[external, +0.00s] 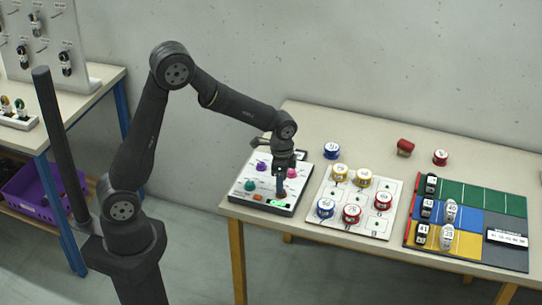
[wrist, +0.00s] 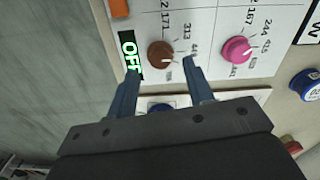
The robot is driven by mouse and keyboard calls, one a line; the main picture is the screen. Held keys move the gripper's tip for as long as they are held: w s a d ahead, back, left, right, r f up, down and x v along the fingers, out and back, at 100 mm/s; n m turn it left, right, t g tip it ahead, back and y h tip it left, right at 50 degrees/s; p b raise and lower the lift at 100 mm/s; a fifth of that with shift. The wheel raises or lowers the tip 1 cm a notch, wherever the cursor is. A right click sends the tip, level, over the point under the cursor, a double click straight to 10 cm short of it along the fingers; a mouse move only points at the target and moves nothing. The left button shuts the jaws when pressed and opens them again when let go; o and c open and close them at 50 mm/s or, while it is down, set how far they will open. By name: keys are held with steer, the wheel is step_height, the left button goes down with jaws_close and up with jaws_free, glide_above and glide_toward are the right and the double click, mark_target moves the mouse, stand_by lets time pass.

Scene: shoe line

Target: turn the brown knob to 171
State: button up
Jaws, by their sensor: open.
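The brown knob (wrist: 160,55) is on a white panel (wrist: 190,28) in the wrist view. Its white pointer mark faces the lower right in that view. Printed numbers stand around it, among them 171 and 313. A green display beside it (wrist: 129,50) reads OFF. My gripper (wrist: 161,72) is open, with one blue finger on each side of the knob, and a gap shows around it. In the external view my gripper (external: 281,186) points down over the front right of the panel box (external: 262,189) and mostly hides the brown knob.
A pink knob (wrist: 236,50) sits right of the brown one, and an orange button (wrist: 119,8) is at the upper left. Purple (external: 262,166) and teal (external: 250,185) knobs share the panel. A white board with several round tins (external: 377,221) stands close on the right.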

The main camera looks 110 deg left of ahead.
steer(key=shift+f, duration=1.35)
steer(key=c, duration=1)
